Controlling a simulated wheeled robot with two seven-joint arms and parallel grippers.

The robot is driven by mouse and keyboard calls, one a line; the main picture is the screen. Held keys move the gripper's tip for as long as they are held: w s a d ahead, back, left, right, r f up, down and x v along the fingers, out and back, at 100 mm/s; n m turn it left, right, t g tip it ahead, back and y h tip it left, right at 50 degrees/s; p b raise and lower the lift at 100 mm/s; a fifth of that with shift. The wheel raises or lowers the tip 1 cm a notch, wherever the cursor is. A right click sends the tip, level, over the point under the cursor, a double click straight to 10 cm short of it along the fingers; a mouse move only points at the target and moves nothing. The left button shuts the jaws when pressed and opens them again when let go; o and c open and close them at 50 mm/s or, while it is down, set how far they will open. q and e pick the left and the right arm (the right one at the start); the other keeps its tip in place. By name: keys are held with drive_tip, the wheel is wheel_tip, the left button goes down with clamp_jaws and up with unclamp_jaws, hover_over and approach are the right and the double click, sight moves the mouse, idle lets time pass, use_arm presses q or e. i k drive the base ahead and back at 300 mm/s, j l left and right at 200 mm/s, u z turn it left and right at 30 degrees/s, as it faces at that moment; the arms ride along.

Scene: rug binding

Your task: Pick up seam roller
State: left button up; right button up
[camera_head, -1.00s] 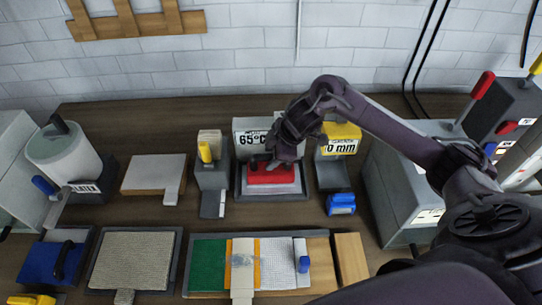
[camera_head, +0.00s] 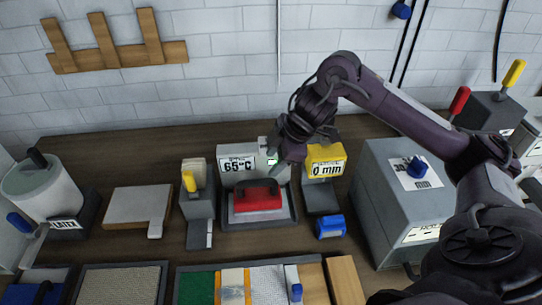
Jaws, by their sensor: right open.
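My right gripper (camera_head: 278,158) hangs above and slightly behind the red block with a dark handle (camera_head: 258,197), apart from it. The gripper is open and nothing shows in it. The red block sits on a pale plate in a dark tray (camera_head: 286,217), in front of a 65°C display (camera_head: 237,165). No label marks the seam roller, and I cannot tell which tool it is. A small blue piece (camera_head: 330,226) lies in front of the 0 mm unit (camera_head: 325,167), and a yellow-handled tool (camera_head: 189,181) stands in a grey holder. My left gripper is out of view.
A large grey box (camera_head: 381,205) stands at the right, under my right arm. A LATEX pot (camera_head: 45,190) is at the left, beside a pale board (camera_head: 135,205). A board with green and white strips (camera_head: 196,288) lies at the front. Bare wood shows between them.

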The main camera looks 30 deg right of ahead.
sight(330, 226)
drive_tip(key=k, duration=2)
